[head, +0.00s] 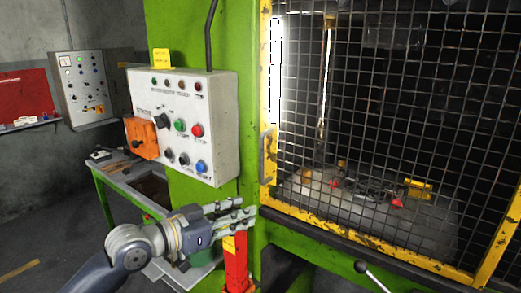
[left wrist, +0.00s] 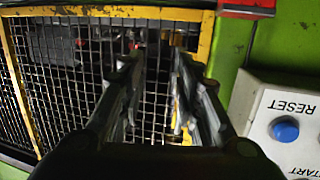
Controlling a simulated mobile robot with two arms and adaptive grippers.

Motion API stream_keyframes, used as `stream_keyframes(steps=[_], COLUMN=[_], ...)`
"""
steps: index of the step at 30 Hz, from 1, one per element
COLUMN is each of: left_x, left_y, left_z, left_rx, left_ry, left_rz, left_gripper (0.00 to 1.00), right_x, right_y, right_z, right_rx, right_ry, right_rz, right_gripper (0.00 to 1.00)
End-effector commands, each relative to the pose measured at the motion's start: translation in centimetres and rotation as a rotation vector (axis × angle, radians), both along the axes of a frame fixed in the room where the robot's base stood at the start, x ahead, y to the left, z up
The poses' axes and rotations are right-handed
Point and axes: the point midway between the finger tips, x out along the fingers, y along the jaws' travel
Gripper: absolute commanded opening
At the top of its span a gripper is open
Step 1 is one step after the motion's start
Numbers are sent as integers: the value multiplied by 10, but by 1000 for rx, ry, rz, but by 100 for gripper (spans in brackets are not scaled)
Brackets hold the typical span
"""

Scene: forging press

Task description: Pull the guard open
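The guard is a wire mesh panel in a worn yellow frame (head: 266,90) on the front of the green press. My right gripper is out of view.
A white control box (head: 185,125) with buttons hangs above my left gripper. An orange box (head: 142,138) is beside it. A red post (head: 238,262) stands just below the gripper. A black-knobbed lever (head: 361,267) sticks out at the lower front. A green-framed bench (head: 125,190) stands left.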

Motion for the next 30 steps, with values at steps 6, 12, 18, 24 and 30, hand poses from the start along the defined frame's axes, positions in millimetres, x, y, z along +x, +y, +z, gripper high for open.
stream_keyframes(steps=[6,12,18,24,30], left_x=[28,38,56,82,100], left_y=[20,25,4,-23,-42], left_z=[69,93,97,97,95], left_rx=[-82,-118,-122,-122,-119], left_ry=[-87,-112,-111,-111,-113], left_rz=[13,19,18,20,20], left_gripper=[31,31,31,31,31], right_x=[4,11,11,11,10], right_y=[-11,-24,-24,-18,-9], right_z=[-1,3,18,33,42], right_rx=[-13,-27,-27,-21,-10], right_ry=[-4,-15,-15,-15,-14], right_rz=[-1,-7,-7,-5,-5], right_gripper=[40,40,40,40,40])
